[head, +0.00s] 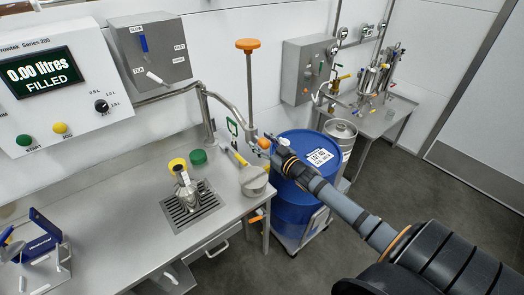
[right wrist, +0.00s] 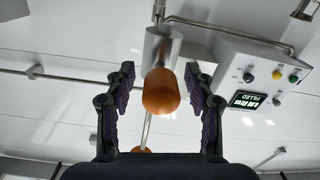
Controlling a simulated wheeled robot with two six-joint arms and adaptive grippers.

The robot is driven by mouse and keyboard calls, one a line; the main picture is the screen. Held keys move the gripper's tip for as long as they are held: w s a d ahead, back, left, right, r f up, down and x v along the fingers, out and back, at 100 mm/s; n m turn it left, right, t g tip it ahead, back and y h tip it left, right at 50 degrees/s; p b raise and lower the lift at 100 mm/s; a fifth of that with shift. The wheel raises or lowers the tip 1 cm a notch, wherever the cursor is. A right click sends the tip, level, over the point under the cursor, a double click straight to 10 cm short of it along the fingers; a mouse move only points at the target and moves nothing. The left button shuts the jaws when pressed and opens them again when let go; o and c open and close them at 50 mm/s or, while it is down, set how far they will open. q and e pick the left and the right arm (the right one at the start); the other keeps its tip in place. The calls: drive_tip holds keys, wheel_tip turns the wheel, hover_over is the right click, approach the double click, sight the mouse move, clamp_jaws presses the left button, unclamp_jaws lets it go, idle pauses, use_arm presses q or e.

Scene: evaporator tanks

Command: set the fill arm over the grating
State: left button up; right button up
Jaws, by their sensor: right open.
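The fill arm (head: 228,106) is a bent metal pipe that runs from a post at the back of the bench toward the right, its outer end near the blue drum. An orange grip (head: 264,143) is at that end; it also shows in the right wrist view (right wrist: 160,94), below a metal cylinder. My right gripper (head: 273,148) is open, with its fingers on either side of the orange grip and gaps visible on both sides. The grating (head: 181,219) is set in the bench, left of the arm's end, with a metal vessel (head: 186,190) on it. My left gripper is not in view.
The blue drum (head: 290,205) stands right of the bench. A tall rod with an orange knob (head: 248,45) rises by the arm's end. A pale round-headed tool (head: 254,181), a green cap (head: 198,157) and a yellow cap (head: 177,165) lie near the grating.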

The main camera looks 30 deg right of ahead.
drive_tip(key=shift+w, duration=0.1)
clamp_jaws()
idle(0.4)
